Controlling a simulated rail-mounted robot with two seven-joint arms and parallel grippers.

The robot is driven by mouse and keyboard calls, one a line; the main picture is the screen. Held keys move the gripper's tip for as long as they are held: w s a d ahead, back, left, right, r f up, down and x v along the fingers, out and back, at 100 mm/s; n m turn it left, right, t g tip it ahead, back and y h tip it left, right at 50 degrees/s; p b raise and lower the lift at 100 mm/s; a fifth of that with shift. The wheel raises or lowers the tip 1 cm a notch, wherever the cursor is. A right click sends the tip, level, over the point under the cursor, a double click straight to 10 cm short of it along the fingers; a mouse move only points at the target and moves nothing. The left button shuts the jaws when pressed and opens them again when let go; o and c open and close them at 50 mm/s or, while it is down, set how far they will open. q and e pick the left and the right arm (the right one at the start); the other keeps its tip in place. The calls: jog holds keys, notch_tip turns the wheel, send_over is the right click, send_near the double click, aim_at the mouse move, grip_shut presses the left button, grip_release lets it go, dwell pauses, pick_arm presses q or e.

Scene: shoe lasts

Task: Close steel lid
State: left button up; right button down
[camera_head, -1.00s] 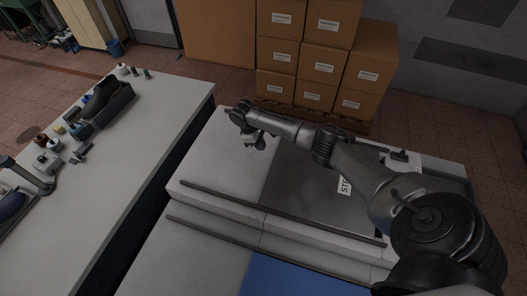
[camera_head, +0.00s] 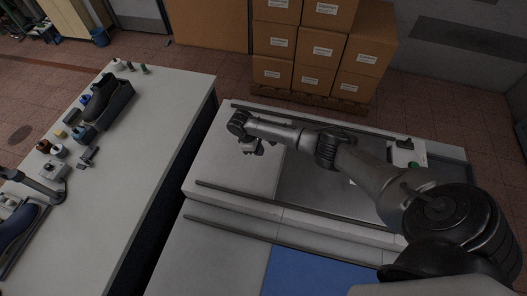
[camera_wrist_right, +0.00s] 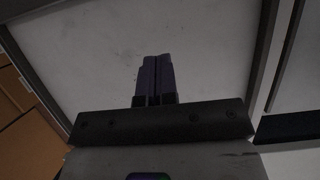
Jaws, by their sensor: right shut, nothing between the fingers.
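The steel lid (camera_head: 308,187) is a dark grey flat panel with a white label, set in the long white bench unit, right of a pale panel (camera_head: 225,165). My right arm crosses above it and hides part of it and most of the label. My right gripper (camera_head: 252,150) is shut and empty, over the pale panel left of the steel lid. In the right wrist view its closed fingers (camera_wrist_right: 154,78) point over a pale, scuffed surface; contact cannot be told. My left gripper is not in view.
Long dark rails (camera_head: 240,200) run along the unit's front. A small white box with a green button (camera_head: 407,155) stands at its back right. Stacked cartons (camera_head: 320,45) stand behind. A white table (camera_head: 150,125) with shoes and small items is at left, across a gap.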

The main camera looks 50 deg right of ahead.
aim_at(279, 170)
jog(key=x, duration=0.8)
jog(key=shift+s, duration=0.2)
jog(key=s+p, duration=0.1)
jog(key=s+d, duration=0.1)
jog(key=shift+s+d+p, duration=0.1)
jog(key=shift+s+p, duration=0.25)
jog(key=shift+s+d+f, duration=0.1)
jog(key=shift+s, duration=0.15)
jog(key=shift+s+d, duration=0.1)
jog(key=shift+s, duration=0.2)
